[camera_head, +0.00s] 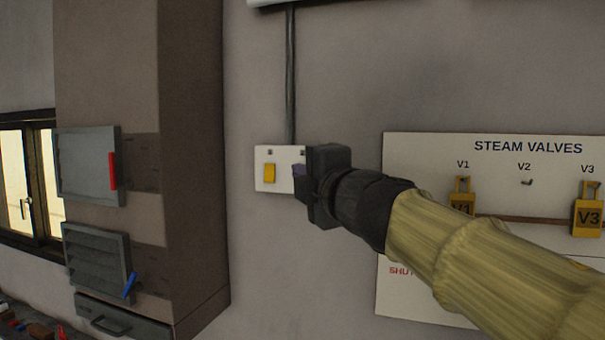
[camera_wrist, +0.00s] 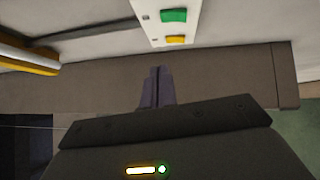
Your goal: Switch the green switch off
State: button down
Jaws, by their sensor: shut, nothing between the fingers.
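A white switch plate (camera_head: 261,181) is fixed on the grey wall, and it also shows at the top of the wrist view (camera_wrist: 152,25). It carries a yellow switch (camera_head: 270,173), and in the wrist view a green switch (camera_wrist: 173,15) sits beside the yellow one (camera_wrist: 175,40). In the head view my gripper hides the green switch. My gripper (camera_head: 298,178) is in front of the right part of the plate. In the wrist view its dark fingers (camera_wrist: 156,72) are together and empty, with their tips below the plate. I cannot tell whether they touch anything.
A steam valves board (camera_head: 430,150) with yellow tags is on the wall at right, partly behind my arm. A dark cable (camera_head: 290,80) runs up from the plate. A brown column (camera_head: 190,120) with grey hatches stands at left. The wall between is bare.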

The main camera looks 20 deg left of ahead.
jog(key=w+d+r+v, duration=0.1)
jog(key=v, duration=0.5)
jog(key=w+d+f+m+h+b, duration=0.1)
jog(key=w+d+f+m+h, duration=0.25)
jog(key=f, duration=0.45)
jog(key=w+d+f+m+h+b, duration=0.1)
jog(key=w+d+f+m+h, duration=0.1)
jog(key=d+f+m, duration=0.45)
jog(key=w+d+f+m+h+b, duration=0.1)
jog(key=w+f+m+h, duration=0.1)
jog(key=f, duration=0.7)
jog(key=s+d+f+m+g+h+b, duration=0.15)
jog(key=d+f+m, duration=0.25)
jog(key=f, duration=0.5)
jog(key=s+d+f+m+g+h, duration=0.1)
jog(key=d+f+m+g+h, duration=0.25)
jog(key=f, duration=0.55)
jog(key=s+d+f+m+g+b, duration=0.1)
jog(key=s+d+f+m+g, duration=0.2)
jog(key=s+f, duration=0.4)
jog(key=s+d+f+m+g+b, duration=0.1)
jog(key=s+d+f+m+g, duration=0.2)
jog(key=s+f, duration=0.5)
notch_tip(320, 180, down, 3)
jog(key=shift+s+d+f+m+g+b, duration=0.15)
jog(key=shift+d+m+g+b, duration=0.25)
jog(key=shift+m, duration=0.45)
